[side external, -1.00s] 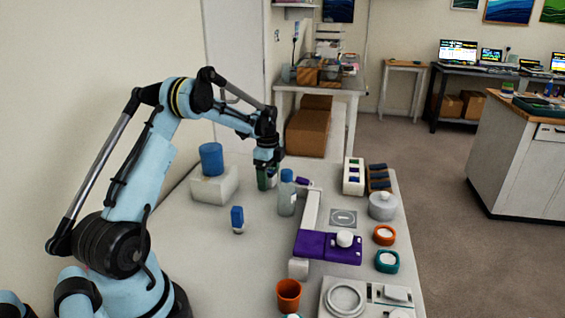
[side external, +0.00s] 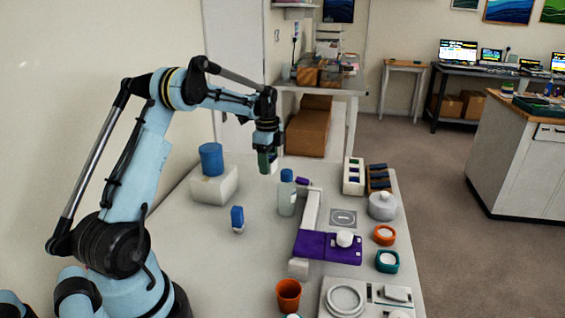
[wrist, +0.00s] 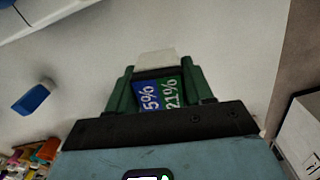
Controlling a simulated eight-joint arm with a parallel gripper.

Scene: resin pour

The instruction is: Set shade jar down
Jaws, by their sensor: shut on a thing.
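My gripper (side external: 267,162) is up above the far part of the white table, left of the clear bottle with the blue cap. In the wrist view its two dark green fingers are shut on the shade jar (wrist: 161,94). The jar has a pale top and a blue and green label reading "5%" and "21%". In the side view the jar is mostly hidden by the fingers, and it is clear of the tabletop.
The clear bottle (side external: 287,196) stands close right of my gripper. A blue-capped small bottle (side external: 238,219) stands nearer. A blue tub (side external: 211,159) sits on a white block (side external: 215,188) at left. A purple platform (side external: 322,247) is at right. The table between is clear.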

